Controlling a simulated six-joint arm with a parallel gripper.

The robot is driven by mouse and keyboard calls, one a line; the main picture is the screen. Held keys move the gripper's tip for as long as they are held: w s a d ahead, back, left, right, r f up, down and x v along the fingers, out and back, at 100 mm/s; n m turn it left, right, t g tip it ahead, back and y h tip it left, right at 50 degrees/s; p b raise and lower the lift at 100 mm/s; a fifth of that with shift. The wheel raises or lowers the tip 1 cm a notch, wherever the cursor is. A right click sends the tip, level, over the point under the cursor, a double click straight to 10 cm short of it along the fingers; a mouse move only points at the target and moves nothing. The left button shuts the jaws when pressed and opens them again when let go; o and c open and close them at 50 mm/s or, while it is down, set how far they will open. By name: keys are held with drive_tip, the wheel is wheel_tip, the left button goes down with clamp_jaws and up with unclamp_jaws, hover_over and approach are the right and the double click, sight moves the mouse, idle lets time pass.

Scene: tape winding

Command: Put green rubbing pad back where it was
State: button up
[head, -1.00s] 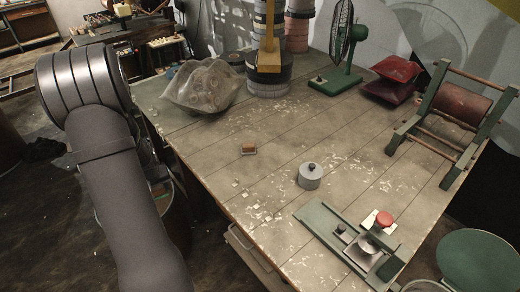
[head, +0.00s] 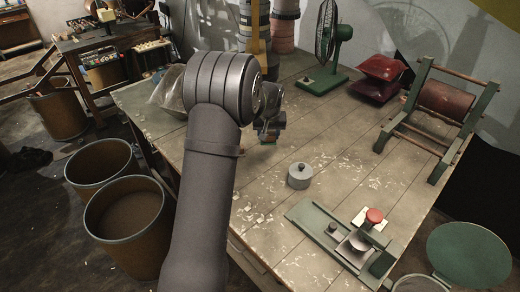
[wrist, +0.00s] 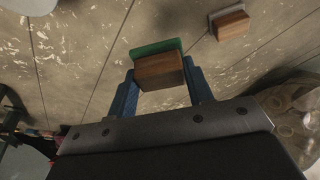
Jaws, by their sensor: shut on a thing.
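The green rubbing pad (wrist: 154,47) is on the face of a wooden block held between the two blue fingers of my gripper (wrist: 160,78). The wooden side faces the wrist camera, and the green layer shows along its far edge. My gripper (head: 269,130) is over the table's middle left in the head view, with the pad too small to make out there. A second wooden block with a grey pad (wrist: 230,24) lies on the table beyond and right of the held one in the wrist view. My arm hides that block in the head view.
A grey lidded tin (head: 300,176) stands in front of my gripper. A green fixture with a red knob (head: 374,215) is at the front right. A clear plastic bag (head: 168,92) is partly behind my arm. Bare tabletop (head: 345,145) lies between them.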

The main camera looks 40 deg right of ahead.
drive_tip(key=s+d+r, duration=0.1)
drive_tip(key=s+d, duration=0.3)
drive_tip(key=shift+m, duration=0.3)
drive_tip(key=w+f, duration=0.2)
drive_tip(key=w, duration=0.1)
drive_tip(key=w+a+f, duration=0.1)
drive_tip(key=w+f, duration=0.1)
drive_tip(key=w, duration=0.2)
drive_tip(key=w+f, duration=0.2)
drive_tip(key=w, duration=0.2)
drive_tip(key=shift+a+f, duration=0.2)
drive_tip(key=shift+w+f, duration=0.15)
drive_tip(key=shift+f, duration=1.9)
drive_tip(key=shift+f, duration=0.15)
drive_tip(key=o, duration=0.9)
drive_tip(key=shift+o, duration=0.2)
